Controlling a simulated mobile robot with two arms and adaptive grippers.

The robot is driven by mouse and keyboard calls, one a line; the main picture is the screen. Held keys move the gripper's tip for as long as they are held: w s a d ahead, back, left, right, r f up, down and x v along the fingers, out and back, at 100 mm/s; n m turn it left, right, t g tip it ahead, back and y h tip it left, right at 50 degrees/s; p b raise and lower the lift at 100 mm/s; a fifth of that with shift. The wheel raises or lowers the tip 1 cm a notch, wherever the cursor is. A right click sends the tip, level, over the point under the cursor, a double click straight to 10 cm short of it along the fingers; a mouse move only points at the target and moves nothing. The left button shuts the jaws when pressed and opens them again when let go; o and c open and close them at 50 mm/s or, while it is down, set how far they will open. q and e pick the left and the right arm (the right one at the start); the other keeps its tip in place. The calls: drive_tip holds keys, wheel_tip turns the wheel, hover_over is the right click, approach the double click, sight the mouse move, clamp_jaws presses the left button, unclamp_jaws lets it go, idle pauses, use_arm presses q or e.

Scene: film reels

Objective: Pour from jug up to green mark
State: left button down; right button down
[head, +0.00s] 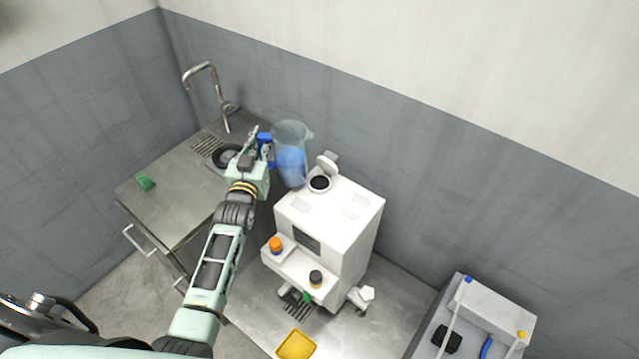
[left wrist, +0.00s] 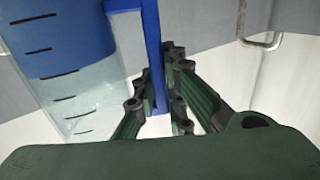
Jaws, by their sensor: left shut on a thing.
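A clear jug (head: 291,158) with blue liquid stands out beside the white machine (head: 340,215), level with its top and near the back wall. My left gripper (head: 263,151) is shut on the jug's blue handle. In the left wrist view the blue handle (left wrist: 153,60) passes between the fingers, and the jug (left wrist: 75,100) shows dark level lines and blue liquid. The machine's round filler opening (head: 319,183) is dark, and its white lid (head: 328,162) is raised. A small green spot (head: 306,297) shows low on the machine's front; I cannot tell whether it is the mark. My right gripper is out of view.
A steel sink counter (head: 165,195) with a tap (head: 205,80) and a green block (head: 145,181) is at left. A yellow tray (head: 295,345) lies in front of the machine. A grey bin (head: 490,300) with tools stands at lower right.

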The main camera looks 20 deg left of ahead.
sight(260, 134)
use_arm(q)
drive_tip(key=shift+r, duration=0.15)
wheel_tip(260, 134, up, 4)
drive_tip(key=p, duration=0.4)
drive_tip(key=shift+r, duration=0.1)
drive_tip(key=shift+r+p, duration=0.35)
drive_tip(key=shift+r, duration=0.55)
drive_tip(key=shift+f, duration=0.1)
